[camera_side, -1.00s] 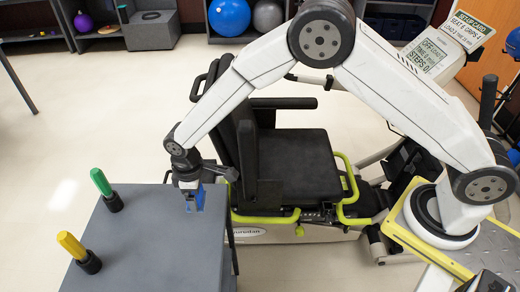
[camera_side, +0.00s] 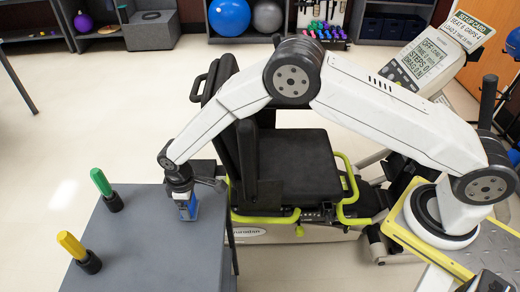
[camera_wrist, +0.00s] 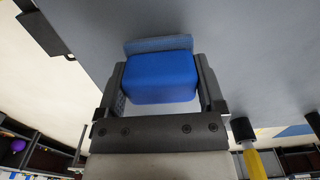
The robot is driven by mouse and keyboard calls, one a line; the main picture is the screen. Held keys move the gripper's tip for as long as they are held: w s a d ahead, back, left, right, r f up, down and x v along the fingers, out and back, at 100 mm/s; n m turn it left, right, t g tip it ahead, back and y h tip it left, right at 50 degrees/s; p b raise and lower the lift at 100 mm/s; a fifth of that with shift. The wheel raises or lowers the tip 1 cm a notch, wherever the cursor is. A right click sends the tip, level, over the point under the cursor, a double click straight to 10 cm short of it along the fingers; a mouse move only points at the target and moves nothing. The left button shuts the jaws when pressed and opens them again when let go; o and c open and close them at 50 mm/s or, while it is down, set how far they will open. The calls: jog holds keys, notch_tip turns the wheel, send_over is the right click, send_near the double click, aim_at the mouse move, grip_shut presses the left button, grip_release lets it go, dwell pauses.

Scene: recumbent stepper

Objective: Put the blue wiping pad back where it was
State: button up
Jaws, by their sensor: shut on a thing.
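The blue wiping pad (camera_side: 188,207) is between the fingers of my gripper (camera_side: 184,203), low at the right part of the grey table (camera_side: 150,255). In the wrist view my gripper (camera_wrist: 161,92) is shut on the pad (camera_wrist: 162,78), with one finger at each side. A duller blue strip runs along the pad's far edge, close to the grey surface. I cannot tell if the pad touches the table top or hangs just above it.
The black stepper seat (camera_side: 297,163) is close by on the right. The table's middle and front are clear.

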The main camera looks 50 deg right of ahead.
jog(key=shift+f, duration=0.65)
jog(key=shift+f, duration=0.1)
jog(key=o, duration=0.9)
notch_tip(320, 180, up, 12)
jog(key=shift+r, duration=0.15)
dwell(0.4)
